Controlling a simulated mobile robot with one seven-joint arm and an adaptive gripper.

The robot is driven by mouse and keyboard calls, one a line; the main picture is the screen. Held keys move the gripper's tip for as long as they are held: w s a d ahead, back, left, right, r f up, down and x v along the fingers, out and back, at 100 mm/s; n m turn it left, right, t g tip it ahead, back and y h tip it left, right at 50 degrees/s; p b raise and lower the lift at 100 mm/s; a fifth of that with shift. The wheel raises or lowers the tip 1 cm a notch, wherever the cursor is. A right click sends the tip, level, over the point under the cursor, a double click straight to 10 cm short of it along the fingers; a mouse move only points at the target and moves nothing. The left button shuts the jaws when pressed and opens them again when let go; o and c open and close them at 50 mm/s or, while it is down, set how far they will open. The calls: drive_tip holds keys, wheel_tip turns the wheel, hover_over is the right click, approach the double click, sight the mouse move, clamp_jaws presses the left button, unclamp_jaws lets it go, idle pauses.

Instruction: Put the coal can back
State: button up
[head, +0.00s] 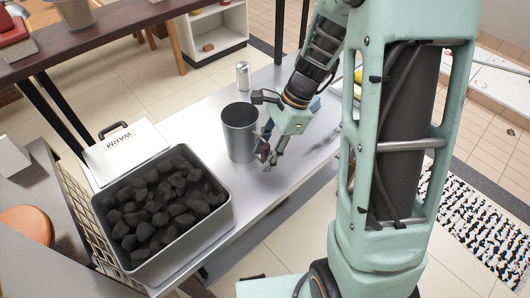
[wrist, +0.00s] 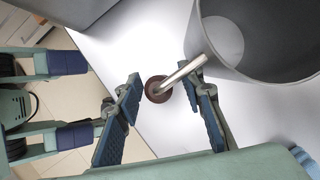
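The coal can (head: 238,138) is a grey metal can standing upright on the light metal counter. In the wrist view the can (wrist: 265,40) fills the upper right, and its inside looks empty. Its metal handle (wrist: 183,73) with a dark red-brown knob (wrist: 157,89) points towards the space between my fingers. My gripper (head: 268,156) is beside the can, on its right in the head view. In the wrist view my gripper (wrist: 163,108) is open, with a finger on each side of the knob; I cannot tell whether either touches the handle.
A metal bin of black coal (head: 162,243) stands at the counter's near left, beside a white box marked WARM (head: 125,152). A small silver shaker (head: 243,75) stands behind the can. The counter (head: 262,197) is bare in front of the can.

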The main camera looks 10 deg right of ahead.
drive_tip(key=shift+d+r, duration=0.1)
drive_tip(key=shift+r, duration=0.45)
drive_tip(key=p+v, duration=0.1)
drive_tip(key=v, duration=1)
drive_tip(key=shift+r+p, duration=0.15)
drive_tip(key=shift+p, duration=0.25)
drive_tip(key=shift+w, duration=0.1)
